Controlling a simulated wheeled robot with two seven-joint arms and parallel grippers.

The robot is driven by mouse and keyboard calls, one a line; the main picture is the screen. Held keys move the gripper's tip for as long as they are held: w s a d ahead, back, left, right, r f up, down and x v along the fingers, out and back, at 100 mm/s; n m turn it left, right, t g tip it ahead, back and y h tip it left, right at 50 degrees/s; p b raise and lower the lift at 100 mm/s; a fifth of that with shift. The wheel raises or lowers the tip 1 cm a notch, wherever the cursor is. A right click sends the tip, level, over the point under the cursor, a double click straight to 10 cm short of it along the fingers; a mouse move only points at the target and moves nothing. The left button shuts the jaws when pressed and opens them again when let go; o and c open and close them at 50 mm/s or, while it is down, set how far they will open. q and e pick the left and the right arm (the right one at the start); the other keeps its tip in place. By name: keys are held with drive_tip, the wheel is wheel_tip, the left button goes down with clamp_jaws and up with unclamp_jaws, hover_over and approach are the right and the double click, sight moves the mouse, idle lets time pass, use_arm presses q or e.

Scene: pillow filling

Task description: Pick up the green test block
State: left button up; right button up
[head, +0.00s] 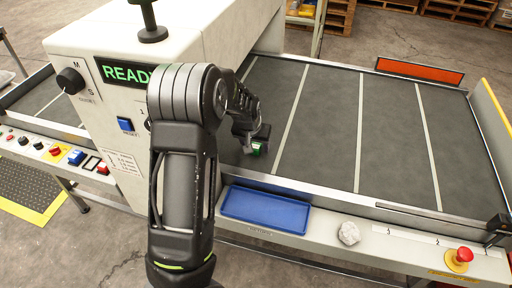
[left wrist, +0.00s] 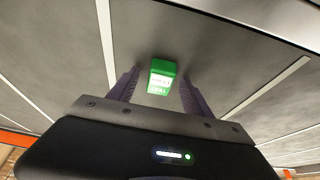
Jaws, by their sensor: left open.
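The green test block (left wrist: 162,68) has a white label on its face and lies on the grey conveyor belt. In the left wrist view it sits between the two purple fingers of my left gripper (left wrist: 157,84), with a gap on each side. In the head view the block (head: 257,150) is small and mostly hidden by my left gripper (head: 254,148), which is low over the belt beside the machine housing. My left gripper is open. My right gripper is not in either view.
A white machine housing (head: 108,110) with a green "READY" display stands left of the belt (head: 325,110). The belt to the right is clear.

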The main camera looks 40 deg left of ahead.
use_arm(q)
drive_tip(key=shift+c, duration=0.4)
clamp_jaws()
idle(0.4)
